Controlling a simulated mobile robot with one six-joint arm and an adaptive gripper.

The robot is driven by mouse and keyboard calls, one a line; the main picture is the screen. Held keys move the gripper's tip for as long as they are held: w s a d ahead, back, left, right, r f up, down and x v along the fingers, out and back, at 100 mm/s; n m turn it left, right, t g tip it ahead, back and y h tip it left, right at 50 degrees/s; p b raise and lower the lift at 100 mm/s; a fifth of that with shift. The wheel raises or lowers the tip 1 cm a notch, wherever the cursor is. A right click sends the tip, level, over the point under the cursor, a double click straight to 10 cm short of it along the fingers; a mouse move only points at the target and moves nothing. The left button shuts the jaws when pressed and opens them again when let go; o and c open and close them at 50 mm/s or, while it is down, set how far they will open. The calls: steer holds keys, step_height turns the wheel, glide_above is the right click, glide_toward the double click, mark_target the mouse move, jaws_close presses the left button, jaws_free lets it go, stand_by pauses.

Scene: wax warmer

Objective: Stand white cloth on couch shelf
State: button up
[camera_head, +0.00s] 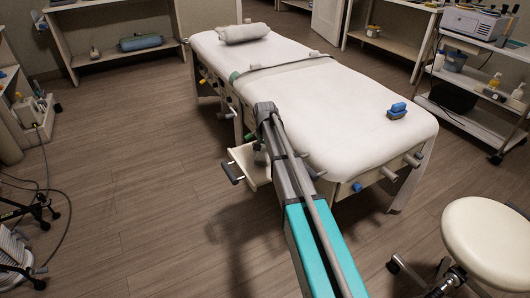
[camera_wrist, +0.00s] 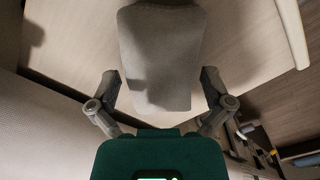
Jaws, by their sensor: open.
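A greyish-white cloth block (camera_wrist: 160,45) shows in the wrist view, on or just above a pale flat surface (camera_wrist: 75,45) that looks like the couch shelf. My gripper (camera_wrist: 159,82) is open, with one finger at each side of the cloth's near end. Gaps show between fingers and cloth. In the head view my gripper (camera_head: 261,157) is at the couch's left side, over the pale shelf (camera_head: 243,158) that sticks out below the couch top. I cannot make out the cloth in the head view; my arm hides part of the shelf.
The white-covered couch (camera_head: 340,110) bears a rolled pillow (camera_head: 243,33) and a blue item (camera_head: 397,110). Pegs and handles jut from its side. A round stool (camera_head: 487,240) and a trolley (camera_head: 470,98) stand at the right. The floor (camera_head: 130,190) left of the couch is clear.

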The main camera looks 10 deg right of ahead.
steer(key=shift+r+p, duration=0.4)
steer(key=shift+p, duration=0.05)
steer(key=shift+a+r+p, duration=0.1)
steer(key=shift+r+p, duration=3.4)
steer(key=shift+r, duration=0.1)
steer(key=s+d+n, duration=0.1)
steer(key=s+n, duration=0.4)
steer(key=s, duration=2.3)
step_height(320, 180, up, 20)
steer(key=p, duration=2)
steer(key=shift+s, duration=0.4)
steer(key=shift+d+r, duration=0.1)
